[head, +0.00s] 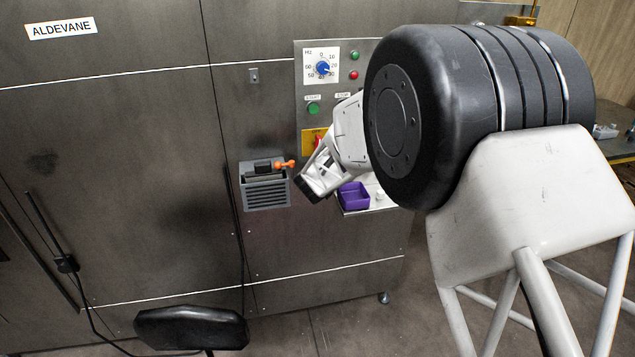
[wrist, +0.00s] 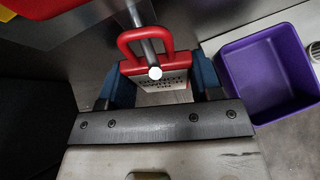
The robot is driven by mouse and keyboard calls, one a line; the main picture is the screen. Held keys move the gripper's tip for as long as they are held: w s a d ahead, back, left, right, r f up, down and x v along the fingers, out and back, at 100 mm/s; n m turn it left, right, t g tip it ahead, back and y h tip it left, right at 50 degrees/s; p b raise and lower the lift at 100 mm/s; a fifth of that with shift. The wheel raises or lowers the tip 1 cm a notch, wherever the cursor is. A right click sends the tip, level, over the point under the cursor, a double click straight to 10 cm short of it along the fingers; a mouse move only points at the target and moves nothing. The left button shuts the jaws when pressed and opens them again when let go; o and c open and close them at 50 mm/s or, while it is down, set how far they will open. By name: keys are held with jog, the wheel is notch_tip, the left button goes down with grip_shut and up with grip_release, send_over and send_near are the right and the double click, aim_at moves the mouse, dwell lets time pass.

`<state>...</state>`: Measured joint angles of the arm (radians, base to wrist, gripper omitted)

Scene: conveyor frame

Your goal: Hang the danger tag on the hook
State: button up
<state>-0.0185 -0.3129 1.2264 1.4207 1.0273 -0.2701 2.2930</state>
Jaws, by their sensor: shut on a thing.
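The danger tag (wrist: 172,84) is a red block with a white face lettered "DO NOT SWITCH ON" and a red loop on top. My gripper (wrist: 164,79) is shut on the tag, with a blue finger at each side of it. A grey metal peg (wrist: 147,48), which looks like the hook, overlaps the red loop, and its bright round end lies in front of the tag. I cannot tell whether the peg passes through the loop. In the head view my gripper (head: 311,188) is at the panel's lower part; the tag and peg cannot be made out there.
A purple bin (wrist: 262,72) stands close right of my gripper on a small shelf; the head view also shows it (head: 353,196). A grey vented box (head: 266,194) with an orange-tipped part is at the left. A yellow-and-red switch (head: 313,141) is just above my gripper.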

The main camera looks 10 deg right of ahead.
jog(key=o, duration=1)
jog(key=shift+s, duration=0.1)
jog(key=v, duration=0.7)
jog(key=shift+s+r, duration=0.25)
